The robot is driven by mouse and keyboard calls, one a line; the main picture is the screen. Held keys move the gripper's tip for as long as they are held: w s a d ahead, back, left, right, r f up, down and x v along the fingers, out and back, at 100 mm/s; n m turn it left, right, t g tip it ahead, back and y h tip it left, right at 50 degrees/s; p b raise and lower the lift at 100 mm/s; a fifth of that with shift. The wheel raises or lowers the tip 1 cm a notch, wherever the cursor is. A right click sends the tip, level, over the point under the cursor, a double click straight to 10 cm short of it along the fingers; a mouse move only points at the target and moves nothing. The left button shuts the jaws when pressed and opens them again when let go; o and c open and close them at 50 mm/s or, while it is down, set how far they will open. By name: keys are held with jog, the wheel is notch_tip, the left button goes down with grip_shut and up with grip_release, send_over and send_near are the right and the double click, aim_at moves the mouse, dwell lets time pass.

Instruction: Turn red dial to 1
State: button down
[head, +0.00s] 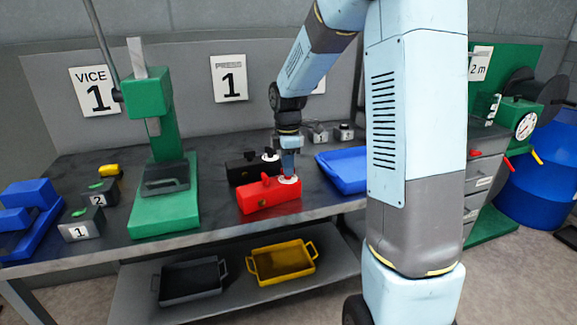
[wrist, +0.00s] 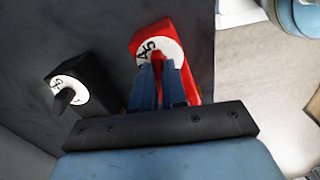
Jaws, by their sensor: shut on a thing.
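The red box (head: 268,197) sits near the front edge of the workbench, with a white-faced dial (head: 290,180) on its top right. My gripper (head: 288,172) comes down from above onto this dial and is shut on its knob. In the wrist view, the red box (wrist: 146,34) shows behind my blue fingers (wrist: 162,75), which close at the white dial face (wrist: 165,47). A "5" and part of a "4" can be read on that face. The knob's pointer is hidden by the fingers, so its setting cannot be told.
A black box (head: 242,170) with a similar dial stands just behind the red one; its dial (wrist: 69,97) is left of my fingers in the wrist view. A blue tray (head: 345,172) lies to the right, and a green press (head: 165,205) stands left. Trays rest on the lower shelf (head: 225,290).

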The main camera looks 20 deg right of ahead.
jog(key=c, duration=1.2)
grip_release()
jog(key=shift+o, duration=0.2)
notch_tip(320, 180, up, 14)
jog(key=shift+f, duration=0.15)
jog(key=shift+o, duration=0.3)
